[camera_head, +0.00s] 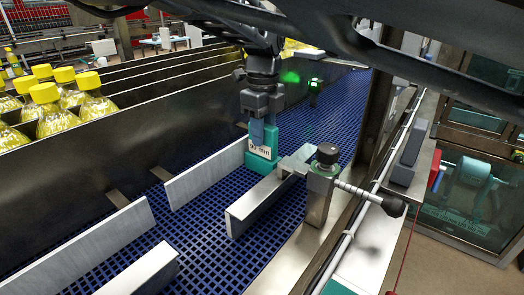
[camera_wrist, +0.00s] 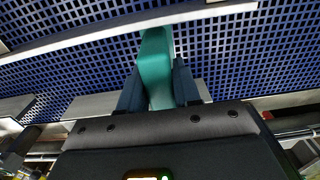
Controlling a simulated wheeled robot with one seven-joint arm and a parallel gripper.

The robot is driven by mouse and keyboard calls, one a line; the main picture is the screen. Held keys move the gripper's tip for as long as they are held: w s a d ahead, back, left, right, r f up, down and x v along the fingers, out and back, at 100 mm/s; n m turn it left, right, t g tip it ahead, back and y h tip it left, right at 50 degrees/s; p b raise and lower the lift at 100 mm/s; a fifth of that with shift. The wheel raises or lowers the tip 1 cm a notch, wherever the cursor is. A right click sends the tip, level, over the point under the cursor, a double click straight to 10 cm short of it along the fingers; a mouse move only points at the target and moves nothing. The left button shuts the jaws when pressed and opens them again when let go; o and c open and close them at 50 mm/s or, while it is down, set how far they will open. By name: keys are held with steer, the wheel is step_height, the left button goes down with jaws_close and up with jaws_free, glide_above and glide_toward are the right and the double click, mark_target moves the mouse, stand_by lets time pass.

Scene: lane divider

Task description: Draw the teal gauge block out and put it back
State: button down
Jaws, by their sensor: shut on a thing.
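The teal gauge block (camera_head: 261,168), with a white label, is at the blue mesh belt between the ends of two grey guide rails. My gripper (camera_head: 264,132) comes down on it from above and is shut on its upper part. In the wrist view the gauge block (camera_wrist: 156,58) sits between the two dark fingers of my gripper (camera_wrist: 158,88). The left rail (camera_head: 205,180) is close beside the block, and the right rail (camera_head: 262,200) is on its other side. Whether the block touches either rail or the belt, I cannot tell.
A clamp with a black knob (camera_head: 327,154) and a threaded handle (camera_head: 372,196) stands right of the block. Yellow-capped bottles (camera_head: 68,100) stand behind the dark side wall (camera_head: 120,150).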

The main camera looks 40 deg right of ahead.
step_height(320, 180, up, 14)
steer(key=p, duration=0.6)
steer(key=shift+r, duration=0.25)
stand_by(2.6)
stand_by(0.6)
